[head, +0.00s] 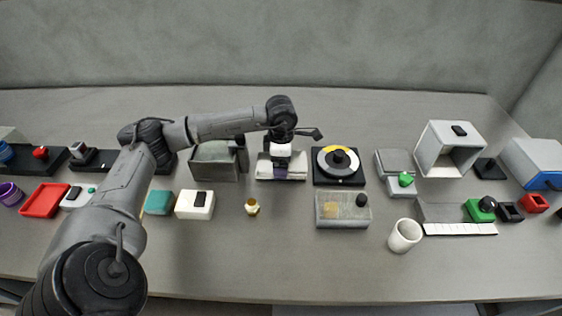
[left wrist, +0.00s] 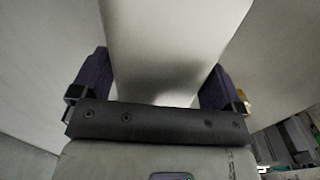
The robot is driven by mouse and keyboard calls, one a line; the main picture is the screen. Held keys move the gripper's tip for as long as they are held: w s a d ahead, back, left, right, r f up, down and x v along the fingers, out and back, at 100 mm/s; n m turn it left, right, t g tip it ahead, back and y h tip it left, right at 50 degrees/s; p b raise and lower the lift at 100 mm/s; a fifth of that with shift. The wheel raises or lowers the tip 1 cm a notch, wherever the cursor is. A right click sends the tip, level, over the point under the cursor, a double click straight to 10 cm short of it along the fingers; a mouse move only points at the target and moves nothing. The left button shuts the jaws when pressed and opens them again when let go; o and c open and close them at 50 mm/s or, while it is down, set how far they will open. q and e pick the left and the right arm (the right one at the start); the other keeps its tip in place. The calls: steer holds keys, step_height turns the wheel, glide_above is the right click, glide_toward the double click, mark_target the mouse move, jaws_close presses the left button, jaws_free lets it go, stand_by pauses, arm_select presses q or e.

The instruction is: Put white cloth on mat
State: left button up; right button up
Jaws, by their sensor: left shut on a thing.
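My left gripper (head: 281,152) reaches in from the left and points down at the middle of the table, between a grey open box and the black reel unit. It is shut on a pale white thing, which I take to be the white cloth (head: 282,166). In the left wrist view the cloth (left wrist: 165,45) fills the space between the two dark fingers of the left gripper (left wrist: 157,85). Beneath the gripper is a pale, low, layered piece, and I cannot tell whether the cloth touches it. I cannot surely pick out the mat. My right gripper is not in view.
The grey open box (head: 213,162) stands close left of the gripper, and the reel unit (head: 338,178) close right. A small brass piece (head: 252,207) and a grey tray-like block (head: 342,212) lie in front. A white cup (head: 404,236) stands near the front edge.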

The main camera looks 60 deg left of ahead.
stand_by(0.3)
arm_select(q)
steer(key=o, duration=0.6)
steer(key=shift+r+p, duration=1.9)
steer(key=shift+r, duration=4.2)
